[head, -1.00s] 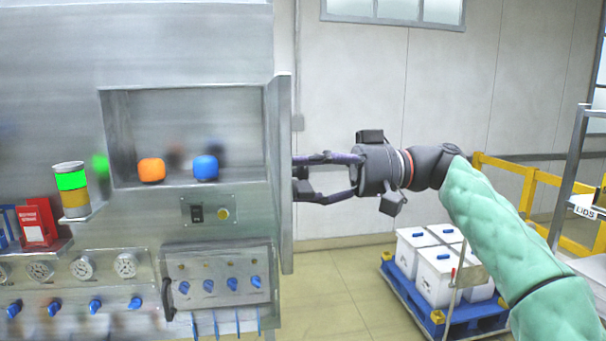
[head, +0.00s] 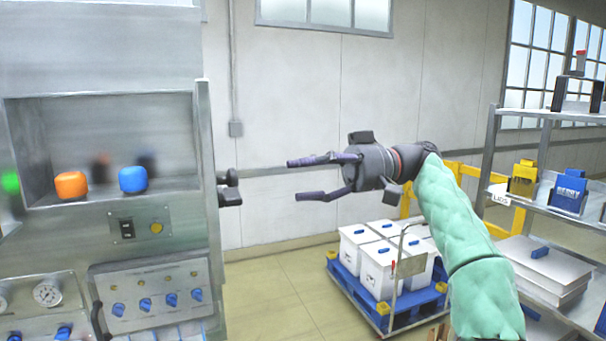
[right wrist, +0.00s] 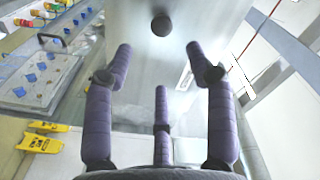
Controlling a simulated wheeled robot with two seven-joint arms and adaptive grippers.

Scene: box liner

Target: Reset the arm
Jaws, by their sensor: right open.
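My right gripper (head: 318,178) is open and empty in the head view, held in the air to the right of the steel machine. Its purple fingers point left toward the open machine door (head: 209,180) and are apart from it. A dark handle (head: 229,188) sticks out from the door's right face, left of the fingertips. In the right wrist view the spread fingers (right wrist: 165,75) have nothing between them, and a dark round knob (right wrist: 161,26) shows on a grey panel beyond them. My left gripper is not in view.
An orange block (head: 71,185) and a blue block (head: 133,179) sit in the machine's recess. White boxes (head: 382,262) stand on a blue pallet (head: 398,318) below my right arm. A shelf (head: 560,212) with lidded boxes stands at the right. Floor between machine and pallet is clear.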

